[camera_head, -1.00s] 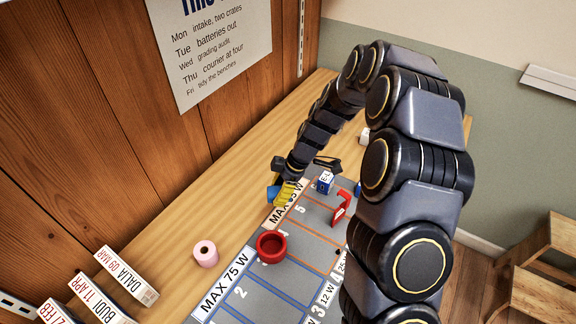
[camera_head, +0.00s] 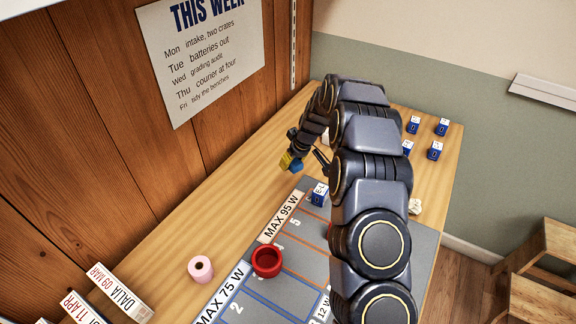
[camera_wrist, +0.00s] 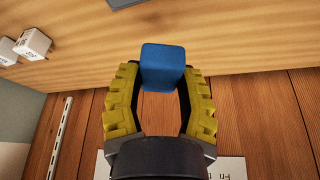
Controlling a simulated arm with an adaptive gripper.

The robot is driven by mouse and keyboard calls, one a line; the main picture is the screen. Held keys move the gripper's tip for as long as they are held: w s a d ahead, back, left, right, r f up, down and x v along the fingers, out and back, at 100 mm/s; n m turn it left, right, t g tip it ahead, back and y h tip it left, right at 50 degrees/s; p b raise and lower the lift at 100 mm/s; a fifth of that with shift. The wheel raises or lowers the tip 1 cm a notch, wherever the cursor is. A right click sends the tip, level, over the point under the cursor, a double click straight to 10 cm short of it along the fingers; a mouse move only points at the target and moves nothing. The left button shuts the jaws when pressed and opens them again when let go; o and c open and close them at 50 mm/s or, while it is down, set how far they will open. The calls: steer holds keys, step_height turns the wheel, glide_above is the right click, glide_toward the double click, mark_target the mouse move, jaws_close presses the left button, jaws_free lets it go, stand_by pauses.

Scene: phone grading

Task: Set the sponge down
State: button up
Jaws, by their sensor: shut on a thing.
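The blue sponge (camera_wrist: 163,66) is between the yellow fingers of my gripper (camera_wrist: 162,85) in the wrist view. My gripper is shut on it. In the head view my gripper (camera_head: 291,163) is at the wall-side part of the wooden bench, beyond the grey mat's far end, and the blue sponge (camera_head: 297,167) shows at its fingertips. The wrist view shows bench wood beyond the sponge. I cannot tell whether the sponge touches the bench.
The grey mat (camera_head: 262,300) carries a red bowl (camera_head: 267,262) and a blue-and-white box (camera_head: 319,194). A pink roll (camera_head: 201,269) stands on the bench (camera_head: 160,262). Several blue-and-white boxes (camera_head: 413,125) stand at the far right. Bare wood lies around my gripper.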

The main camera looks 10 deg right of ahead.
steer(key=w+f, duration=0.4)
steer(key=w, duration=0.1)
steer(key=w+d+f, duration=0.1)
steer(key=w+f, duration=0.1)
steer(key=shift+w+f, duration=0.15)
steer(key=shift+w, duration=0.15)
steer(key=shift+w+f, duration=0.55)
steer(key=shift+w, duration=0.1)
steer(key=shift+w+f, duration=0.15)
steer(key=shift+f, duration=1.55)
steer(key=shift+f, duration=0.2)
steer(key=o, duration=0.6)
